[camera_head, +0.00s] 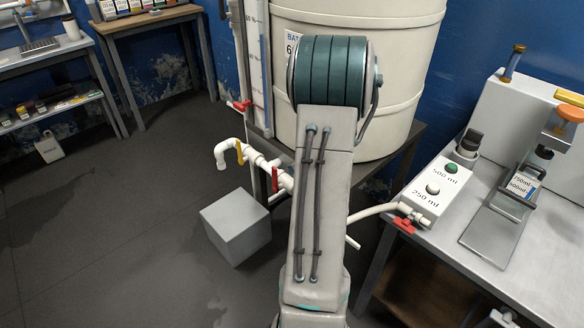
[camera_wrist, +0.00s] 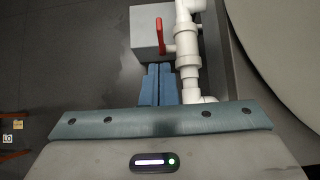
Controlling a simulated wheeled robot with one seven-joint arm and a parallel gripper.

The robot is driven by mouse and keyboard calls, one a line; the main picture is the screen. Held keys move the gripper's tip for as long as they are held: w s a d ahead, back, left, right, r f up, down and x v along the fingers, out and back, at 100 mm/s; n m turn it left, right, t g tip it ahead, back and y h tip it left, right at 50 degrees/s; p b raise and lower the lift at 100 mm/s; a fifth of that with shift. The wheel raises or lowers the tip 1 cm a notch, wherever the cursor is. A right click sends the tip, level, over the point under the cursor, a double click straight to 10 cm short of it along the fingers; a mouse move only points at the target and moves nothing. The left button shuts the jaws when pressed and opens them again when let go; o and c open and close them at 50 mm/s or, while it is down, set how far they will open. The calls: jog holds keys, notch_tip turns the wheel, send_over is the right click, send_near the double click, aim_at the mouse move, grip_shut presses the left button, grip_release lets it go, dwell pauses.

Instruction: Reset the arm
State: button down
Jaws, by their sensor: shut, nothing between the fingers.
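My gripper (camera_wrist: 159,70) shows in the wrist view with its two blue fingers together and nothing between them. Its tips point toward a grey box (camera_wrist: 146,24) on the floor and lie beside a white pipe with a red valve handle (camera_wrist: 161,36). I cannot tell whether the fingers touch the pipe. In the head view my arm rises up the middle in front of a large white tank (camera_head: 412,60), and it hides my gripper.
The grey box (camera_head: 236,227) stands on the floor left of my arm, below white pipes with a yellow valve handle (camera_head: 239,152). A metal bench (camera_head: 480,245) at right carries a control box with green and white buttons (camera_head: 437,190). Open floor (camera_head: 100,240) lies at left.

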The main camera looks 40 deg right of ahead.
jog(key=s+a+r+n+g+y+p, duration=0.1)
jog(key=a+r+n+g+y+p, duration=0.1)
jog(key=a+r+n, duration=0.75)
jog(key=a+r+n+g+y+p, duration=0.1)
jog(key=a+r+n+y+p, duration=0.3)
jog(key=a, duration=0.9)
jog(key=s+a+r+n+g+h+p, duration=0.1)
jog(key=s+a+r+n+h, duration=0.1)
jog(key=s+n, duration=0.3)
jog(key=s+a+r+n+g+h+p, duration=0.1)
jog(key=s+a+r+n+h, duration=0.1)
jog(key=s+a+r+n, duration=0.3)
jog(key=s+a+r+n+h+p, duration=0.2)
jog(key=s+a+r+n, duration=0.1)
jog(key=n, duration=0.9)
jog(key=shift+s+a+r+g, duration=0.15)
jog(key=shift+s+r+g, duration=0.25)
jog(key=shift+s+r, duration=0.6)
jog(key=shift+s+f, duration=0.2)
jog(key=shift+f, duration=0.05)
